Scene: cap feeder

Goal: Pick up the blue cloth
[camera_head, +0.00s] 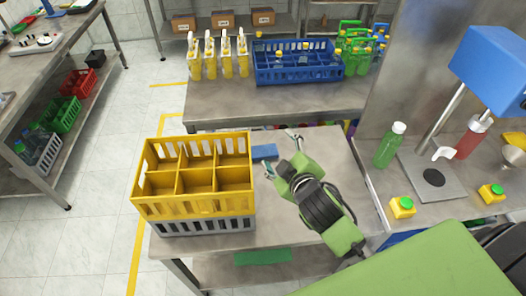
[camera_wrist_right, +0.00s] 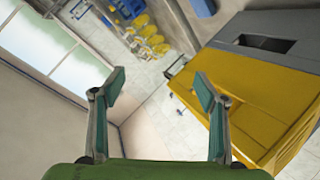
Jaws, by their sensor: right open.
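The blue cloth (camera_head: 264,152) lies flat on the metal table (camera_head: 285,232), just right of the yellow crate, partly hidden by the crate's corner. My right gripper (camera_head: 281,153) is over the table beside the cloth's right end, with its fingers spread and nothing between them. It also shows open and empty in the right wrist view (camera_wrist_right: 160,90), where the cloth does not appear. I cannot tell its height above the table. My left gripper is not in view.
A yellow divided crate (camera_head: 160,208) stands on a grey crate (camera_head: 178,227) left of the cloth. Behind are a blue crate (camera_head: 268,72) and yellow bottles (camera_head: 210,62). At right are a green bottle (camera_head: 390,145) and a blue-headed press (camera_head: 490,60). The table's front middle is clear.

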